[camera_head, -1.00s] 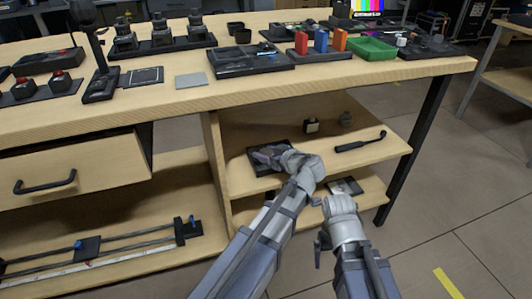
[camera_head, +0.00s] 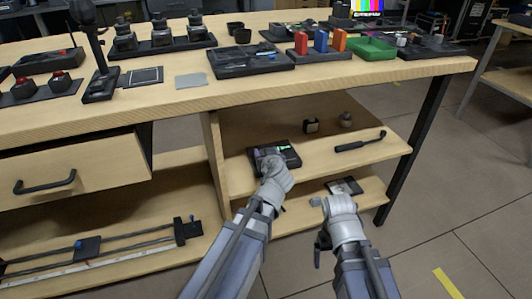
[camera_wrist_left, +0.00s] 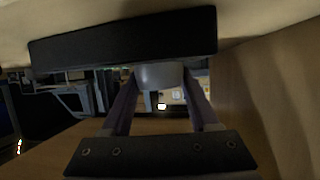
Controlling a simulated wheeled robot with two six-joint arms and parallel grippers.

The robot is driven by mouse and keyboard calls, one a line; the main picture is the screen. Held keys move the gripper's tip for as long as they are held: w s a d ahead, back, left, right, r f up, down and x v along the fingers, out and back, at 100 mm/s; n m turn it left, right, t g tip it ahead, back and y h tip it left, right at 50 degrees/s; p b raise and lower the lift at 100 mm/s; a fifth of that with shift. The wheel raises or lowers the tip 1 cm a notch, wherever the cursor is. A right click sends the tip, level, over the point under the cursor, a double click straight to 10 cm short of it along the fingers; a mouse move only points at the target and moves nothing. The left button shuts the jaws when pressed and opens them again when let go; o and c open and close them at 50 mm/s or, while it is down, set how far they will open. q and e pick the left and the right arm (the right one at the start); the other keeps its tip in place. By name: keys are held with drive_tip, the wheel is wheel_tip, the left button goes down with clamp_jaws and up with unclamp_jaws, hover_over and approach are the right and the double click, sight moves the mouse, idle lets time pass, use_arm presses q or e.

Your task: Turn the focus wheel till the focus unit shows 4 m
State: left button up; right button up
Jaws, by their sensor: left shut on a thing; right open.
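The focus unit (camera_head: 289,150) is a dark box on the upper shelf under the table, with a small lit green display (camera_head: 284,147) too small to read. In the left wrist view it is a dark slab (camera_wrist_left: 120,42). The focus wheel (camera_wrist_left: 160,75) is a pale round knob on it. My left gripper (camera_head: 270,162) is at the unit's front left part and hides the wheel in the head view. In the left wrist view its fingers (camera_wrist_left: 160,92) are shut on the wheel from both sides. My right gripper (camera_head: 321,240) is open and empty, low in front of the shelves.
A flat dark item (camera_head: 345,187) lies on the lower shelf. The table edge (camera_head: 300,88) overhangs; a drawer (camera_head: 80,165) is at left.

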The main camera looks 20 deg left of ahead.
use_arm(q)
drive_tip(key=o, duration=1.4)
drive_tip(key=shift+c, duration=0.2)
drive_tip(key=shift+s, duration=0.1)
